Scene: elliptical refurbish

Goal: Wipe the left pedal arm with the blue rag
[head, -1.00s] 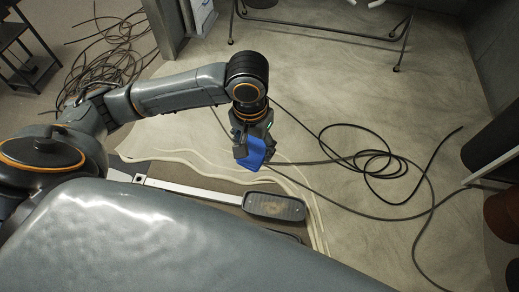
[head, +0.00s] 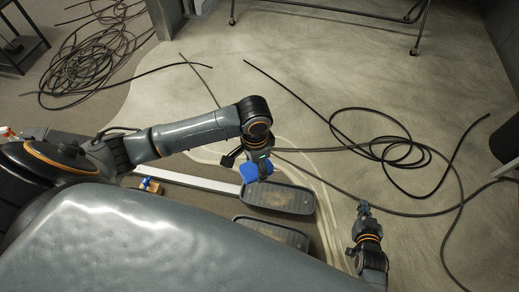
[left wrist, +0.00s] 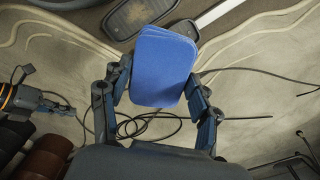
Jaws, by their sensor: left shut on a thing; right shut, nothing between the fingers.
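The blue rag (head: 257,171) is gripped in my left gripper (head: 257,157), which points down. In the left wrist view the rag (left wrist: 163,68) is a flat, folded pad between the fingers. A pale, straight pedal arm (head: 195,181) runs to a dark pedal (head: 281,199); the rag appears over their junction in the head view. Whether it touches is unclear. In the left wrist view the pedal arm (left wrist: 220,12) and pedal (left wrist: 137,14) lie beyond the rag, with a visible offset. My right gripper (head: 364,209) is shut and empty, right of the pedals.
A second dark pedal (head: 271,233) lies nearer me. A small yellow-and-blue object (head: 150,186) sits by the pedal arm's left part. Black cable loops (head: 385,150) lie on the floor to the right, and a cable pile (head: 95,70) at upper left.

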